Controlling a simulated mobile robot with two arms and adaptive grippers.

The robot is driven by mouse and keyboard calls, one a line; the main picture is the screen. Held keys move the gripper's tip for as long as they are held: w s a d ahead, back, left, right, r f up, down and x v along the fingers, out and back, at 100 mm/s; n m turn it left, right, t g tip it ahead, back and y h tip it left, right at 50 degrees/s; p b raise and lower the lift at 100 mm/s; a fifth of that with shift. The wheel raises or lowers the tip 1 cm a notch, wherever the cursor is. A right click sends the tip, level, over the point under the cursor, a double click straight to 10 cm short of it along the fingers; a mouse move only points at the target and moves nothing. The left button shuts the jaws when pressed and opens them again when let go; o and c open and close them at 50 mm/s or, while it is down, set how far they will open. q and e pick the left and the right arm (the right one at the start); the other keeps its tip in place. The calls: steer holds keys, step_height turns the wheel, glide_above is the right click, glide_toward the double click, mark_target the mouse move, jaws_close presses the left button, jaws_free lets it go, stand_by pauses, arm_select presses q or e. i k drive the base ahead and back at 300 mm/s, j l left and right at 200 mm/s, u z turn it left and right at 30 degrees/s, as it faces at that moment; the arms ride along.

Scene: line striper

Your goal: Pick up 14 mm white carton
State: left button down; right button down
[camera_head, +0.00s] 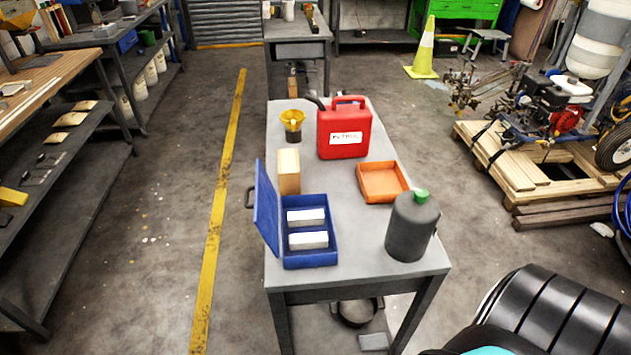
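Two white cartons lie in an open blue case on the near left of the grey table: a farther white carton (306,217) and a nearer white carton (308,240). They are apart, one behind the other. The size marking is too small to read, so I cannot tell which is the 14 mm one. The blue case (310,260) has its lid (266,210) raised on the left side. Neither of my grippers is in view.
On the grey table (350,270) stand a tan block (288,170), a red petrol can (344,130), a yellow funnel (292,121), an orange tray (383,183) and a dark green-capped bottle (411,224). Floor left of the table is clear.

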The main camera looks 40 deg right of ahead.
mark_target(317, 239)
steer(key=i+j+z, duration=0.2)
steer(key=j+z, duration=0.3)
steer(key=i+j+z, duration=0.15)
steer(key=j+z, duration=0.15)
steer(key=z, duration=0.2)
steer(key=j+z, duration=0.95)
